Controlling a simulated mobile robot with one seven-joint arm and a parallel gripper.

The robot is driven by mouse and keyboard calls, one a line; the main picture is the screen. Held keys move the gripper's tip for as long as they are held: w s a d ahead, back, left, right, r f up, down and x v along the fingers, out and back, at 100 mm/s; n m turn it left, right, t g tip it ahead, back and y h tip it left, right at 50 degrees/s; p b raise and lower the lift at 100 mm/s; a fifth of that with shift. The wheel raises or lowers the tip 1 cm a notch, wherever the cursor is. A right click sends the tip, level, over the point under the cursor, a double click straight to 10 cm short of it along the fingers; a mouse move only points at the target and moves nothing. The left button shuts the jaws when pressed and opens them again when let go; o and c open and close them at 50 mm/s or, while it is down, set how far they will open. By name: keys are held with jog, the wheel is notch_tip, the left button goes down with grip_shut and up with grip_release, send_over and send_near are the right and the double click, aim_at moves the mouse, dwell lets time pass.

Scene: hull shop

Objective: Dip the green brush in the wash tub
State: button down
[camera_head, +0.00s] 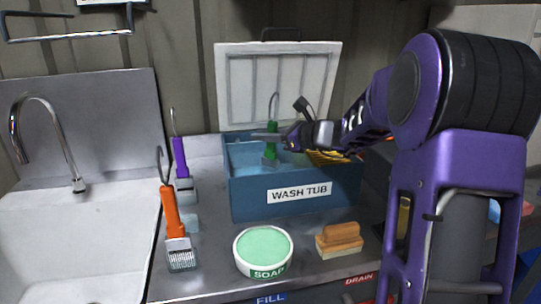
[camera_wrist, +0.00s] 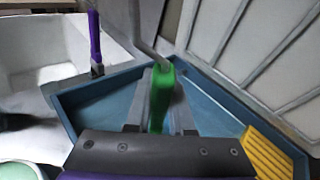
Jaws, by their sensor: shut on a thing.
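The blue wash tub (camera_head: 250,195) stands open on the counter, its pale lid raised behind it. My gripper (camera_head: 271,141) is over the tub and shut on the green brush (camera_head: 270,150). The brush is roughly upright, with its metal hook at the top. Its lower end shows inside the tub outline, behind the front wall; I cannot tell whether it touches the water. In the wrist view the green handle (camera_wrist: 160,92) sits between my fingers, with the tub (camera_wrist: 95,100) around and below it. The bristles are hidden there.
A purple brush (camera_head: 180,160) and an orange brush (camera_head: 171,215) stand left of the tub, near the sink (camera_head: 70,240). A soap bowl (camera_head: 263,250) and a wooden block brush (camera_head: 339,240) are in front. A yellow ribbed piece (camera_head: 328,157) is at the tub's right end.

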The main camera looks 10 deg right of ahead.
notch_tip(320, 180, up, 13)
jog(key=p, duration=1)
jog(key=shift+f, duration=0.15)
dwell(1.0)
